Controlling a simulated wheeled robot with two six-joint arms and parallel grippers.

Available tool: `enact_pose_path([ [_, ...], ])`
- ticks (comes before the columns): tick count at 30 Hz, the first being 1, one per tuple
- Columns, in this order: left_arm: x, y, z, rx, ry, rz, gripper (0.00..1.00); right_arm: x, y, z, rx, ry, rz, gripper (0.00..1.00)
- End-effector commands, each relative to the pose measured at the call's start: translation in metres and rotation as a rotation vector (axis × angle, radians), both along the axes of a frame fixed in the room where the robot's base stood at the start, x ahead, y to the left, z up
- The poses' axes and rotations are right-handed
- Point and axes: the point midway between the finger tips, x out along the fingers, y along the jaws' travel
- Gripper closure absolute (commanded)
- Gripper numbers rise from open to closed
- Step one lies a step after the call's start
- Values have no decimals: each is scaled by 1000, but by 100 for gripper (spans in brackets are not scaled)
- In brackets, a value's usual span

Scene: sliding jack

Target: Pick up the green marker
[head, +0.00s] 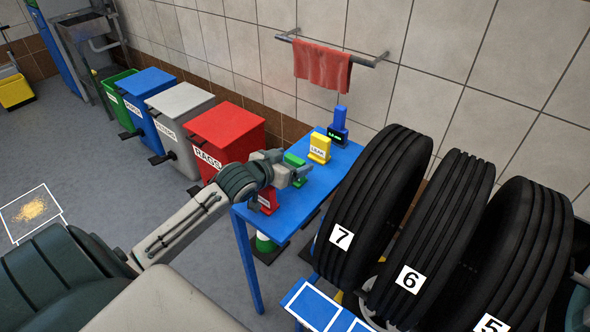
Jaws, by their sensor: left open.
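The green marker (293,159) stands on the blue table (316,183), partly hidden by my left gripper (297,174). The gripper is open, its fingers in front of the green marker in the head view. I cannot tell whether they touch it or surround it. A red marker (268,201) stands at the table's near left end, partly behind my wrist. A yellow marker (320,148) and a dark blue one (338,127) stand farther back in the same row. My right gripper is out of view.
Large tires (382,195) numbered 7, 6 and 5 stand close to the table's right side. Red (228,135), grey (181,117), blue and green bins line the wall. A red towel (322,66) hangs above. A blue panel (313,306) lies low in front.

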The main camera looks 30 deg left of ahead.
Motion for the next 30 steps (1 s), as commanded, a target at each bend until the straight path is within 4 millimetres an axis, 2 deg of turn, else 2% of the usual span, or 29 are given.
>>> enact_pose_path([
  [9,4,0,-2,2,0,-1,22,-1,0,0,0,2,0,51],
  [16,3,0,-2,1,0,0,67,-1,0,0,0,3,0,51],
  [17,3,0,-2,1,0,0,69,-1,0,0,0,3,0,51],
  [25,3,0,0,2,-1,-1,69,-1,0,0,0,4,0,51],
  [30,4,0,9,2,-3,-1,69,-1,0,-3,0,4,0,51],
])
